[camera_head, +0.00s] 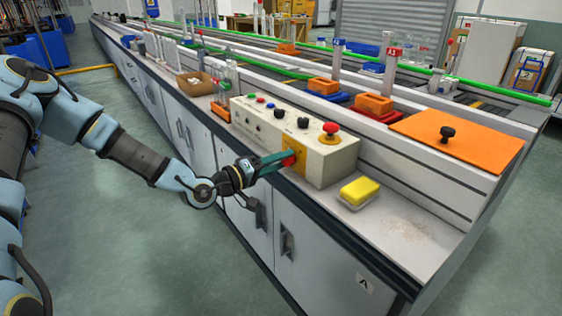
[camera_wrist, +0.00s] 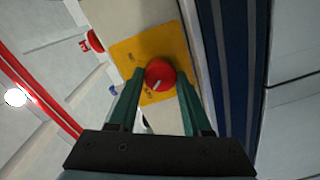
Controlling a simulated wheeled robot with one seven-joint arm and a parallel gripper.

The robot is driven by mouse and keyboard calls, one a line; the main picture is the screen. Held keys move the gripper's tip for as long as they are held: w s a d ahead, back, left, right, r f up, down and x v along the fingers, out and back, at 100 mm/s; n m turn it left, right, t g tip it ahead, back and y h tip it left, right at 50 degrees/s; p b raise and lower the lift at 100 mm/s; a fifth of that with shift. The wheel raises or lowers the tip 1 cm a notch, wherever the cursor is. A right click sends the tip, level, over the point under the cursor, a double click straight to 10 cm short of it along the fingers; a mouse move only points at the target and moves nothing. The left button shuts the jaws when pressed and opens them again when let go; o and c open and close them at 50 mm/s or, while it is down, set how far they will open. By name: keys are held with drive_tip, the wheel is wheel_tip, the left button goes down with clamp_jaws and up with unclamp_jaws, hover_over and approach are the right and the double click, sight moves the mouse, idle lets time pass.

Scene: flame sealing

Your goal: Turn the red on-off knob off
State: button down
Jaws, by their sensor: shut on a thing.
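The red on-off knob (camera_wrist: 160,75) sits on a yellow plate (camera_wrist: 127,50) on the front of a beige control box (camera_head: 326,168). A light mark shows on the knob's face in the wrist view. My gripper (camera_wrist: 160,88) has its two green fingers on either side of the knob and is shut on it. In the head view my gripper (camera_head: 284,160) reaches the yellow plate from the left, and its fingers mostly cover the knob.
A red mushroom button (camera_head: 330,130) stands on top of the box. A yellow sponge (camera_head: 359,191) in a dish lies right of it on the bench. An orange board (camera_head: 470,142) with a black knob lies behind. Open floor (camera_head: 150,230) lies before the cabinets.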

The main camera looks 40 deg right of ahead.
drive_tip(key=shift+n, duration=0.7)
drive_tip(key=shift+c, duration=1.7)
unclamp_jaws()
drive_tip(key=shift+a, duration=0.1)
drive_tip(key=a+b, duration=0.1)
drive_tip(key=a, duration=0.9)
drive_tip(key=shift+w+a+r, duration=0.15)
drive_tip(key=shift+w+a, duration=0.15)
drive_tip(key=shift+w, duration=0.05)
